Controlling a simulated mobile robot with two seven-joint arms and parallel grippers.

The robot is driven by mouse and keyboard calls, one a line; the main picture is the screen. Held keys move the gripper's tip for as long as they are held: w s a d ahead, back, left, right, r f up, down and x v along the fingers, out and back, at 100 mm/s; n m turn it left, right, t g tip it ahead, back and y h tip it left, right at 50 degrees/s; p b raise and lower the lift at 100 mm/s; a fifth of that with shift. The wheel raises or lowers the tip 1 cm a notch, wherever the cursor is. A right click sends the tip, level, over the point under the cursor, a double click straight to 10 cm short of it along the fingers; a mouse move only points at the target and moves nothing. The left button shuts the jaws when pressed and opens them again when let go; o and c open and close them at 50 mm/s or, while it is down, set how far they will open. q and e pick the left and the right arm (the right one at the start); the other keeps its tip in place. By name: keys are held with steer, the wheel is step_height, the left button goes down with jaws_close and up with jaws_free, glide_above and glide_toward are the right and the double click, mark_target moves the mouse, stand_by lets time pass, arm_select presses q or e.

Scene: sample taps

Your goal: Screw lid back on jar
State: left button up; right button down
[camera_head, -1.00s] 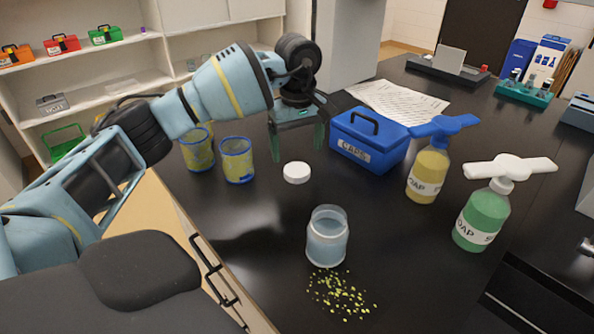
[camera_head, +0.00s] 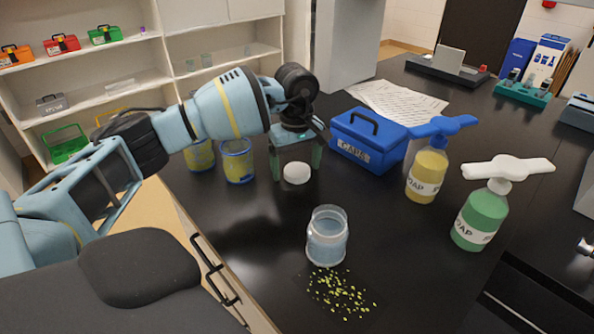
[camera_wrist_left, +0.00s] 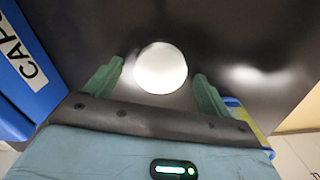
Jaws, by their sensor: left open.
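The jar (camera_head: 327,238) is clear and stands upright and open on the black bench, near the middle of the head view. The white round lid (camera_head: 296,173) lies on the bench behind the jar, to its left. My left gripper (camera_head: 297,172) is open and points down at the lid, with a green finger to either side of it. In the left wrist view the lid (camera_wrist_left: 161,68) shows between the fingertips, with a gap on each side. Whether the fingertips reach down to the lid's height is hard to tell. My right gripper is not in view.
A blue CAPS box (camera_head: 368,141) stands close right of the gripper. Two yellow-and-blue cups (camera_head: 237,160) stand left of it, partly behind my arm. Yellow (camera_head: 427,172) and green (camera_head: 482,217) soap bottles stand at right. Small yellow-green bits (camera_head: 342,295) lie before the jar.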

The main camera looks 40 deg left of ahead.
mark_target(296, 169)
arm_select(q)
steer(key=shift+c, duration=0.2)
steer(key=c, duration=1)
steer(key=shift+r, duration=0.15)
step_height(296, 169, up, 10)
steer(key=shift+f, duration=0.1)
